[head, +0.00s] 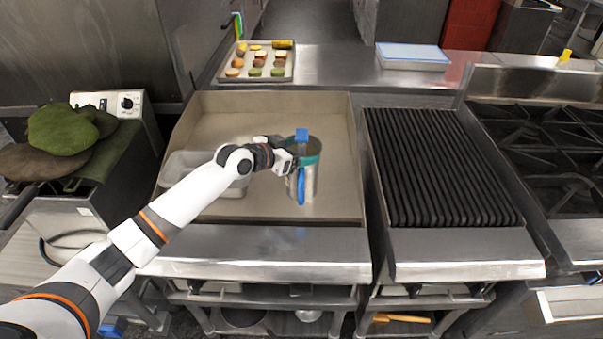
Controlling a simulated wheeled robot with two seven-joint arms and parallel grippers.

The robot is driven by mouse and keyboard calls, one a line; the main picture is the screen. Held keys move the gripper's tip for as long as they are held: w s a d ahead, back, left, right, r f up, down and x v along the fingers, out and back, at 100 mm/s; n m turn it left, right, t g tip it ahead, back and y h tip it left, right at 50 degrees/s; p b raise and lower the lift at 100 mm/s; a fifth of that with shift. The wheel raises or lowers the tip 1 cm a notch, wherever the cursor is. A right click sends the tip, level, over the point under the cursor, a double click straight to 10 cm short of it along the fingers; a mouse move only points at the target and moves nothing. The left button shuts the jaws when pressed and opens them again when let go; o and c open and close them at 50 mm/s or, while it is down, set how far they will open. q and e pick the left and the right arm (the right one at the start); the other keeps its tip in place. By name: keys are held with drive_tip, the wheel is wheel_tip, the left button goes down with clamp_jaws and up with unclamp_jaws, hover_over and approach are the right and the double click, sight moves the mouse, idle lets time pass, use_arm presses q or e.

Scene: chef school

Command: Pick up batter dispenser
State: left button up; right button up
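The batter dispenser (311,182) is a metal cylinder with a green rim, a blue piece on top and a blue handle on its front. It stands upright on the griddle plate (335,120). My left gripper (291,158) is at the left side of its upper part, close to or touching the rim. The fingertips are small and partly merge with the dispenser, so I cannot tell whether they are closed on it. My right gripper is out of view.
A metal container (185,166) sits on the griddle, partly behind my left arm. A ribbed grill (435,165) and a burner stove (550,150) are to the right.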

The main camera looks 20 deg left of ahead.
use_arm(q)
drive_tip(key=c, duration=1.2)
drive_tip(key=shift+w+r, duration=0.1)
drive_tip(key=shift+r, duration=0.05)
drive_tip(key=shift+c, duration=0.6)
